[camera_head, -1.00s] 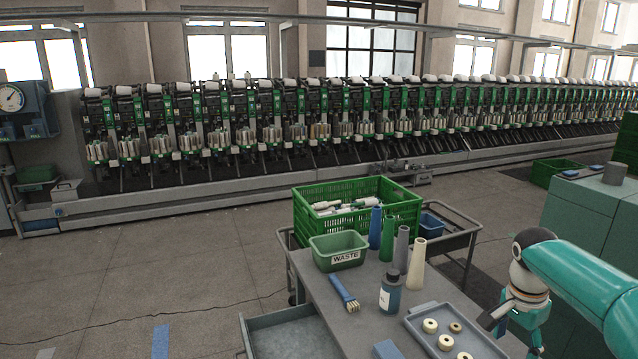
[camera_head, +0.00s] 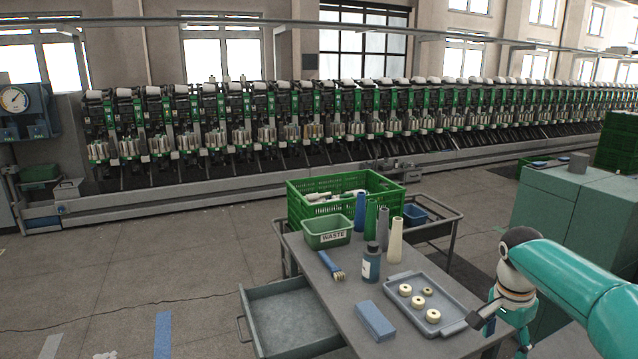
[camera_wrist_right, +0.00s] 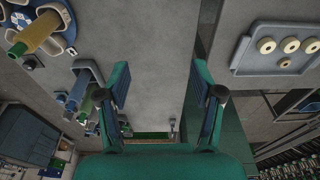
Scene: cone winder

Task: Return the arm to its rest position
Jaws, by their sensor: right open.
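My right arm comes in from the right in the head view. Its right gripper (camera_head: 498,334) hangs beside the right edge of the grey worktable (camera_head: 338,300), just right of the tray, holding nothing that I can see. In the right wrist view the two green fingers of this gripper (camera_wrist_right: 167,92) stand wide apart with nothing between them. My left gripper is not in view.
On the table are a grey tray (camera_head: 448,318) of several cream rings, a blue block (camera_head: 375,321), a bottle (camera_head: 371,266), several upright cones, a brush and a WASTE bin (camera_head: 327,239). An open drawer (camera_head: 288,318) juts out front left. Teal cabinets (camera_head: 545,212) stand right.

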